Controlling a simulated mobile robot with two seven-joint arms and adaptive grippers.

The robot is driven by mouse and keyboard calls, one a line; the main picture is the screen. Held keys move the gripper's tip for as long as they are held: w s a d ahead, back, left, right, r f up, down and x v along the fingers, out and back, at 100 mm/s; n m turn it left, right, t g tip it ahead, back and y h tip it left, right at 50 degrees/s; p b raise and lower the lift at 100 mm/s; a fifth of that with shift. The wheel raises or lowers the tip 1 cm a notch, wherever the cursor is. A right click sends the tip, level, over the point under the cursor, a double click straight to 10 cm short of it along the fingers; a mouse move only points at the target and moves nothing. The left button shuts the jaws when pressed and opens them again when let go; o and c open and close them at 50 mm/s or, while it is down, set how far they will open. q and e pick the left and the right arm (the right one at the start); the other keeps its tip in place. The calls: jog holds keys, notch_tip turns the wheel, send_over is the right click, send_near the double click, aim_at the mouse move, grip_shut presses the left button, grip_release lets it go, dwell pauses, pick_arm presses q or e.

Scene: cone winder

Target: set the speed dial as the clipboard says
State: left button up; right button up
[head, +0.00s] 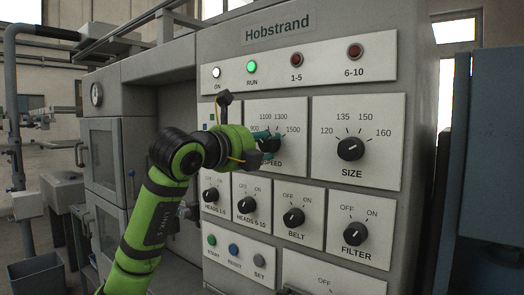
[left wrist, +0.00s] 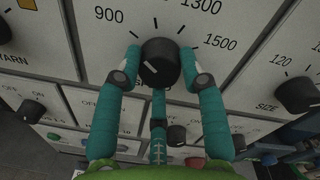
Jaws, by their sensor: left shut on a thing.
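The speed dial (left wrist: 160,62) is a round black knob on a white plate. Its scale shows 900, 1300 and 1500 in the left wrist view; 1100 also shows in the head view. A white mark shows on the knob's face, left of its middle; I cannot tell which number it points to. My left gripper (left wrist: 161,66) is shut on the dial, with a teal finger on each side. In the head view my left gripper (head: 268,143) hides part of the dial and its label. No clipboard is in view. My right gripper is not in view.
The size dial (head: 351,149) is right of the speed plate. Below are the heads knobs, the belt knob (head: 293,217) and the filter knob (head: 355,234). The green run lamp (head: 252,67) is lit above. A dark blue cabinet (head: 494,160) stands at the right.

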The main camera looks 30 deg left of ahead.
pick_arm(q)
jog(key=shift+w+d+f+n, duration=0.15)
jog(key=shift+d+f+n, duration=0.1)
jog(key=shift+f+n, duration=0.2)
jog(key=shift+r, duration=0.1)
jog(key=o, duration=1.1)
jog(key=shift+r, duration=0.15)
jog(key=shift+s+a+r+n, duration=0.15)
jog(key=shift+s+n, duration=0.1)
jog(key=shift+s, duration=0.3)
jog(key=s, duration=1.1)
jog(key=shift+r, duration=0.1)
